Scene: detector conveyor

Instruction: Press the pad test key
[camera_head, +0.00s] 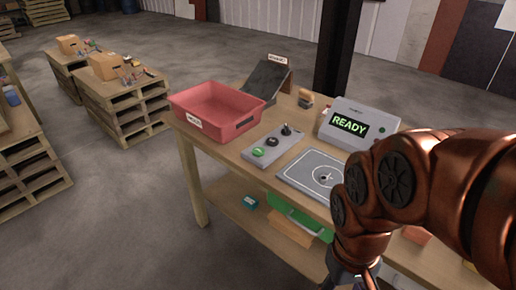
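A grey control panel (273,146) lies on the wooden table, with a green button (258,152), a dark round knob (273,141) and a black upright switch (286,129). The lettering is too small to tell which is the pad test key. My gripper (352,281) is only partly visible at the bottom edge, below my copper arm; its fingertips are cut off.
A red bin (212,110) stands at the table's left end, with a dark sloped chute (267,79) behind. A small brown object (306,97) sits near the back edge. A green case (298,217) is on the lower shelf. My arm hides the table's right part.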

